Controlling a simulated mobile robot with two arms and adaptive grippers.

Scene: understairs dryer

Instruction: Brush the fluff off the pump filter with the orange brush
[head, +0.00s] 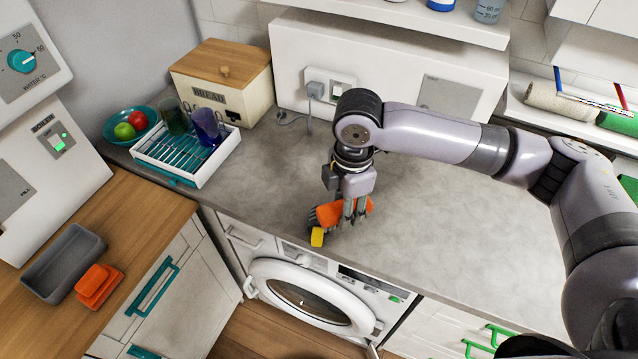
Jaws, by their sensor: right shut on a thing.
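My right gripper (354,218) points down over the grey worktop near its front edge, above the dryer. It is shut on the orange brush (330,214), whose orange part shows on both sides of the fingers. A small yellow piece (317,237) with dark parts beside it lies at the brush's left end, close to the worktop's front edge. It looks like part of the pump filter, but the brush and gripper hide much of it. I cannot tell whether brush and filter touch, and no fluff can be made out. My left gripper is not in view.
A front-loading machine (312,296) sits below the worktop. A dish rack (188,155), bread box (225,82) and fruit bowl (131,126) stand at the back left. A grey tray (63,262) and an orange object (98,285) lie on the wooden counter. The worktop right of the gripper is clear.

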